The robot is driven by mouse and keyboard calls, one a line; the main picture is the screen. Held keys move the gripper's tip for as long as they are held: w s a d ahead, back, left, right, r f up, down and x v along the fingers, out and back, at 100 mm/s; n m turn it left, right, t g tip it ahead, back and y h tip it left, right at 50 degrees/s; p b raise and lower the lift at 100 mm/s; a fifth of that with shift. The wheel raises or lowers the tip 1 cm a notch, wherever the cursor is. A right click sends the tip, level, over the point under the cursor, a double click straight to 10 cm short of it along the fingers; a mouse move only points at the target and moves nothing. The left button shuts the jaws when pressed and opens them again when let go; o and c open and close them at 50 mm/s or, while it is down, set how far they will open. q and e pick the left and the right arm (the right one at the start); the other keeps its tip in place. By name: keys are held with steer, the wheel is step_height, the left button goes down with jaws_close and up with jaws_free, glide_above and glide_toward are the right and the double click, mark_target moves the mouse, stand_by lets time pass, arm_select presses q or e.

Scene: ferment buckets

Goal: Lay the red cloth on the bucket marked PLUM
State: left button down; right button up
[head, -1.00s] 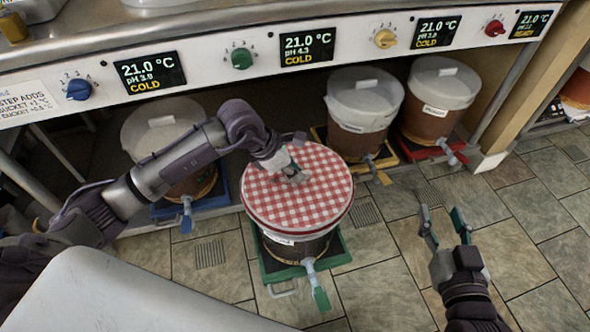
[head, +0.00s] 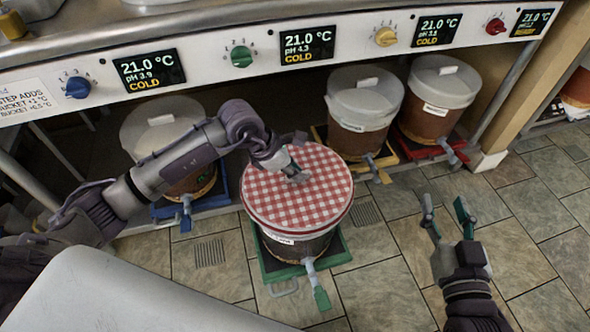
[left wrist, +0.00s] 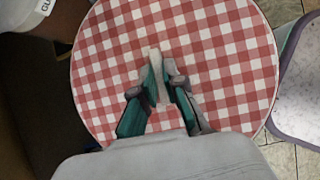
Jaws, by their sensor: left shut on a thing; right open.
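The red-and-white checked cloth (head: 300,205) lies as a flat round cover over the top of the bucket (head: 300,248) on the green base. A white label on this bucket is too small to read. My left gripper (head: 297,174) is over the middle of the cloth. In the left wrist view, the left gripper (left wrist: 160,78) is shut on a pale piece at the centre of the cloth (left wrist: 220,60). I cannot make out the word PLUM on any bucket. My right gripper (head: 446,208) is open and empty over the floor at right.
Lidded buckets stand under the counter on blue (head: 222,193), yellow (head: 382,162) and red (head: 410,150) bases. A partial label reading "GU" shows on a bucket (left wrist: 20,15) in the left wrist view. Taps jut forward. Tiled floor (head: 390,260) is clear at front right.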

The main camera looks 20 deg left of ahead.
steer(key=shift+r, duration=0.1)
stand_by(0.7)
arm_select(q)
steer(key=shift+f, duration=0.15)
arm_select(e)
steer(key=shift+r+t, duration=0.2)
steer(key=shift+t, duration=0.1)
steer(key=shift+w+a+r, duration=0.1)
steer(key=shift+a+r, duration=0.05)
steer(key=shift+r, duration=0.3)
arm_select(q)
steer(key=shift+f+b, duration=0.15)
steer(key=shift+b, duration=0.2)
arm_select(e)
steer(key=shift+r+t+y, duration=0.3)
steer(key=shift+r+t, duration=0.15)
steer(key=shift+t, duration=0.05)
stand_by(0.7)
arm_select(q)
steer(key=c, duration=1.2)
jaws_free()
steer(key=shift+o, duration=0.5)
steer(key=o, duration=0.5)
